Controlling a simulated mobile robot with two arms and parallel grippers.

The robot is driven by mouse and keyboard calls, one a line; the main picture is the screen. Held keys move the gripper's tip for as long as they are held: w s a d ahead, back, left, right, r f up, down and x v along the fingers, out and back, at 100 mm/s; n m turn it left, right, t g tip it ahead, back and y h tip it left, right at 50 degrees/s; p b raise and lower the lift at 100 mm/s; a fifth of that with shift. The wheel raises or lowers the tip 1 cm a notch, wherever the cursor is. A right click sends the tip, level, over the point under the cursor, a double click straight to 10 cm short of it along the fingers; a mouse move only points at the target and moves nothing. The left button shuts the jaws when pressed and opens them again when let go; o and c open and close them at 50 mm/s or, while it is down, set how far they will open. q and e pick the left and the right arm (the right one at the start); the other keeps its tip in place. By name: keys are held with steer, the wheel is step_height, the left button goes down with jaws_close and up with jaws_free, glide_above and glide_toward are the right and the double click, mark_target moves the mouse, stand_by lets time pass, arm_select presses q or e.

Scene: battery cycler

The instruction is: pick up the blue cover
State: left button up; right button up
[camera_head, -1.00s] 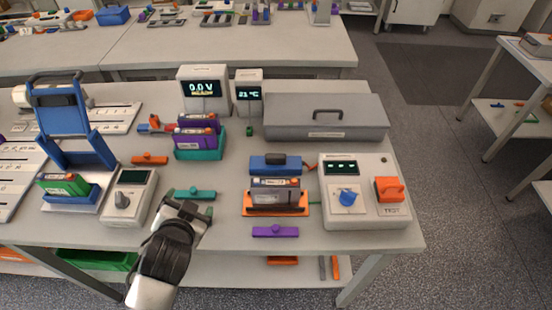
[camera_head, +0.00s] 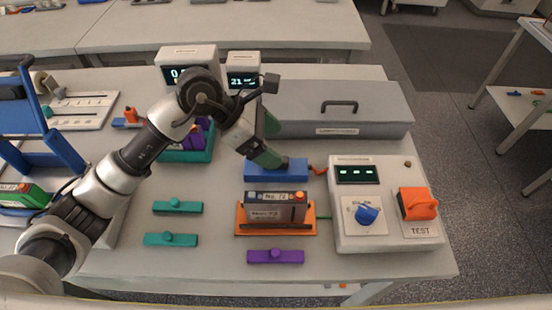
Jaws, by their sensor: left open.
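A blue block-shaped piece (camera_head: 262,172), which looks like the blue cover, lies on the bench behind the battery in the orange holder. A small dark part shows on its top near the fingertip. My left gripper (camera_head: 277,147) is open, with green-tipped fingers spread apart. Its lower finger overlaps the back edge of the blue piece in the picture; I cannot tell whether it touches. Nothing is seen held between the fingers. My right gripper is not in view.
A battery (camera_head: 276,206) stands in an orange holder (camera_head: 246,226) just in front. A tester (camera_head: 385,235) with an orange switch is at the right, a grey case (camera_head: 375,115) behind. Two teal covers (camera_head: 178,207) (camera_head: 171,239) and a purple cover (camera_head: 275,257) lie in front.

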arm_select(q)
steer(key=w+a+f+y, duration=0.2)
steer(key=shift+w+a+f+t+y, duration=0.1)
steer(key=shift+w+a+t+y, duration=0.05)
steer(key=shift+a+t+y, duration=0.2)
steer(key=p+x, duration=0.1)
steer(key=x, duration=0.3)
steer(key=shift+d+f, duration=0.1)
steer(key=shift+f, duration=0.05)
steer(key=p+x, duration=0.1)
steer(key=x, duration=0.4)
steer(key=shift+p, duration=0.35)
steer(key=shift+f, duration=0.2)
steer(key=c, duration=1.1)
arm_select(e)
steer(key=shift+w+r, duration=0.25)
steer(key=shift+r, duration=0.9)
